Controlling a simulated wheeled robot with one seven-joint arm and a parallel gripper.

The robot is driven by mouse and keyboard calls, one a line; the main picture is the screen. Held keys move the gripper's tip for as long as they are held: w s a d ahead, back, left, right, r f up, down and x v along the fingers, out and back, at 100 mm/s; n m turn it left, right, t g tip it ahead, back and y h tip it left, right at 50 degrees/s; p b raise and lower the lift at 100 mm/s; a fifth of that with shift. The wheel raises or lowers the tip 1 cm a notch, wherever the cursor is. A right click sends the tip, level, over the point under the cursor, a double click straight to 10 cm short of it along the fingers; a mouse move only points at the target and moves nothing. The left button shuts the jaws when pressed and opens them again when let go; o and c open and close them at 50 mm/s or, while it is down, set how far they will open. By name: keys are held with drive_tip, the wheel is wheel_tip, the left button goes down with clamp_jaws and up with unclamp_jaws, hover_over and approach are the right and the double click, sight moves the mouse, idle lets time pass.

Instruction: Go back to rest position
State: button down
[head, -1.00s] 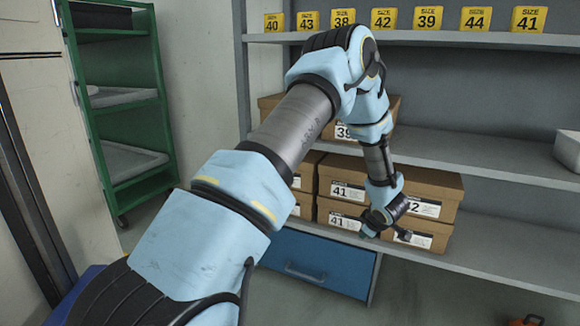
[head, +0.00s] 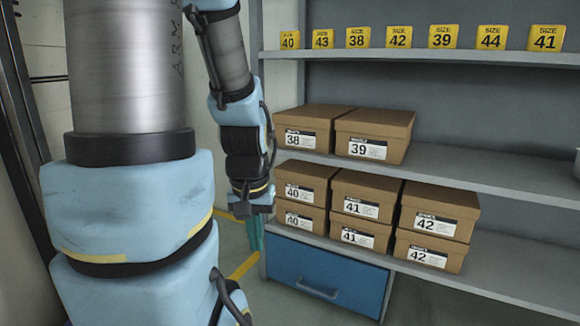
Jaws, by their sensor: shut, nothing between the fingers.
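My gripper (head: 252,203) hangs pointing down at the end of my arm, left of the shelf. It is shut and empty, and apart from the boxes. My arm fills the left part of the head view and hides what lies behind it. The brown shoe boxes stand on the shelf: a 38 box (head: 297,141) and a 39 box (head: 367,149) on the middle board, and stacked 40 boxes (head: 293,190), 41 boxes (head: 354,208) and 42 boxes (head: 426,223) on the lower board.
Yellow size signs (head: 398,37) line the top shelf board. A blue drawer (head: 318,285) sits under the lower board. The middle board (head: 480,170) has free room at the right. The shelf's left edge is close beside my gripper. Yellow floor lines (head: 243,266) show below it.

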wheel_tip(320, 180, up, 32)
drive_tip(key=p, duration=3)
drive_tip(key=shift+f, duration=0.25)
drive_tip(key=shift+w+d, duration=0.1)
